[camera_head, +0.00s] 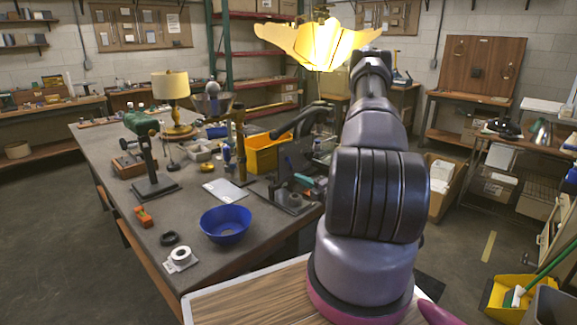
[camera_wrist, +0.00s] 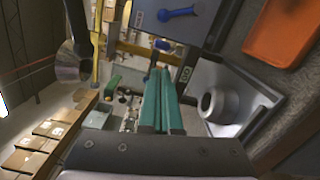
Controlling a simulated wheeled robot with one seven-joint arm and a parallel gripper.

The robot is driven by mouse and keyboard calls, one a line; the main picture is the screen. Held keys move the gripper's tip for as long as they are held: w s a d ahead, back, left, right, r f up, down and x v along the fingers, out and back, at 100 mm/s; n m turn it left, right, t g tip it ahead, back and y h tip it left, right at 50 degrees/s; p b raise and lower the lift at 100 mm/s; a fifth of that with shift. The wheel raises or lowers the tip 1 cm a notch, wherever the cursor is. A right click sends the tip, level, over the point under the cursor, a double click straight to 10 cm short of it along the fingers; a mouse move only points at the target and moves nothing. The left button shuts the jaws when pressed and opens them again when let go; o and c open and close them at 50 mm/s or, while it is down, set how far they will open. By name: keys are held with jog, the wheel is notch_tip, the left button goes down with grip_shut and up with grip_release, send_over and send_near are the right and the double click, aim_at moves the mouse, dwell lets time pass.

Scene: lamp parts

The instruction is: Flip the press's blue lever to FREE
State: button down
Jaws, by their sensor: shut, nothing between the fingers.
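A grey round collar (camera_wrist: 213,105) shows to the right. My gripper (camera_wrist: 160,68) has teal fingers, closed together and empty, below the lever in the picture and apart from it. In the head view, my gripper (camera_head: 304,179) is small beside the dark press base (camera_head: 293,202); the lever is not clear there.
A lit yellow lampshade (camera_head: 318,42) hangs behind my arm. An orange tray (camera_wrist: 285,30) lies at the wrist view's upper right.

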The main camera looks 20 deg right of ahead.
aim_at(290, 164)
jog(key=x, duration=0.9)
jog(key=shift+a, duration=0.1)
jog(key=shift+w+d+r, duration=0.15)
jog(key=shift+w+d, duration=0.45)
jog(key=shift+w+d+r, duration=0.15)
jog(key=shift+w+d, duration=0.4)
jog(key=shift+d, duration=0.1)
jog(key=shift+w+d+r, duration=0.1)
jog(key=shift+w+d, duration=0.2)
jog(key=shift+d, duration=0.1)
jog(key=shift+w+d+r+m, duration=0.1)
jog(key=shift+d+r+m, duration=0.3)
jog(key=shift+m, duration=0.4)
jog(key=shift+w+d+r+m, duration=0.1)
jog(key=shift+d+r+m, duration=0.1)
jog(key=shift+m, duration=0.2)
jog(key=m, duration=0.1)
jog(key=d+m, duration=0.1)
jog(key=r+m, duration=0.1)
jog(key=shift+w+d, duration=0.3)
jog(key=shift+d, duration=0.1)
jog(key=d+m, duration=0.1)
jog(key=m, duration=0.1)
jog(key=w+d+m, duration=0.1)
jog(key=d+m, duration=0.1)
jog(key=shift+r+m+g, duration=0.15)
jog(key=shift+m+g, duration=0.15)
jog(key=shift+w+d, duration=0.15)
jog(key=shift+d, duration=0.2)
